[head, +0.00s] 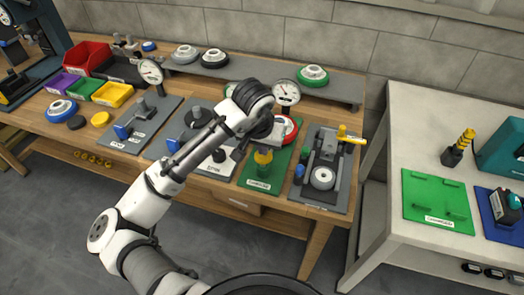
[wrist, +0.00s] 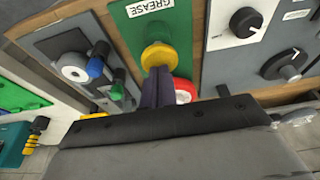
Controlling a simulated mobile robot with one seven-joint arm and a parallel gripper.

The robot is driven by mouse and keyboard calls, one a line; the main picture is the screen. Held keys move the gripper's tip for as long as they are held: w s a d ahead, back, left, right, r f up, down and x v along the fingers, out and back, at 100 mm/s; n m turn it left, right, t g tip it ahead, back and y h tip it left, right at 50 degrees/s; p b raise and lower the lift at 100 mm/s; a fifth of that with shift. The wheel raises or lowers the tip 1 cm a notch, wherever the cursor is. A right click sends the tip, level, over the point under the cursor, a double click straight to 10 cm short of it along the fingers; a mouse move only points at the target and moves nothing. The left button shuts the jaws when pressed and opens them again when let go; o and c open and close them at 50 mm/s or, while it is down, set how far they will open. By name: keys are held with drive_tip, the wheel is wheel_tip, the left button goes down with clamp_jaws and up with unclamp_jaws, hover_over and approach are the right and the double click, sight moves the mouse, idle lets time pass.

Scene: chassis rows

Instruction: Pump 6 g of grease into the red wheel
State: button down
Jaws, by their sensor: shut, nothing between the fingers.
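The grease station is a green plate (head: 252,181) labelled GREASE on the wooden bench; it also shows in the wrist view (wrist: 133,32). Its yellow pump head (head: 263,157) stands upright on the plate and appears large in the wrist view (wrist: 159,54). The red wheel (head: 291,130) has a pale hub and sits at the back of the green plate, partly hidden by my arm; a slice of it shows in the wrist view (wrist: 184,90). My gripper (wrist: 158,72) is shut and empty, its dark fingertips at the pump head's edge. I cannot tell whether they touch it.
A dial gauge (head: 286,93) stands behind the red wheel. A grey vise-like fixture (head: 322,178) is right of the grease plate, and a grey plate with knobs is to its left. The back shelf (head: 345,86) holds several wheels. A white table (head: 400,225) stands at the right.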

drive_tip(key=b+v, duration=0.1)
drive_tip(key=v, duration=1)
drive_tip(key=shift+w+b, duration=0.15)
drive_tip(key=shift+b, duration=0.25)
drive_tip(key=shift+r, duration=0.1)
